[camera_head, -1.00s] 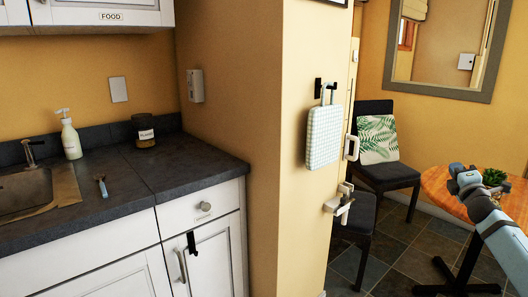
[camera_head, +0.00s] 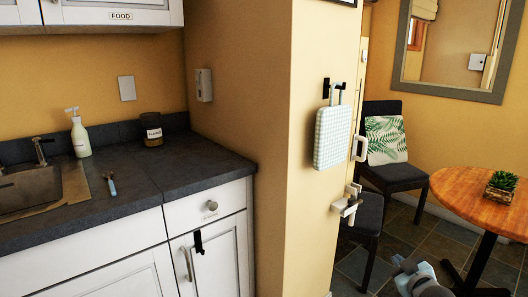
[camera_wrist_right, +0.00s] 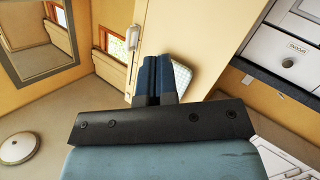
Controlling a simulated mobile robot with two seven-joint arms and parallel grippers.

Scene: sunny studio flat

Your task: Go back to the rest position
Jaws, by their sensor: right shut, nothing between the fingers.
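My right gripper (camera_wrist_right: 155,62) shows in the right wrist view. Its two dark blue fingers are together, with nothing between them. Past the fingers there is a pale wall edge and part of the checkered cloth-like pad. In the head view only a grey and light blue part of my right arm shows low at the right edge of the floor; the fingers cannot be made out there. My left gripper is in neither view.
A round wooden table (camera_head: 465,190) with a potted plant (camera_head: 501,186) stands at the right, beside dark chairs (camera_head: 385,130). The checkered pad (camera_head: 332,137) hangs on the wall end. A dark counter (camera_head: 130,175) with a sink (camera_head: 30,190) is at left.

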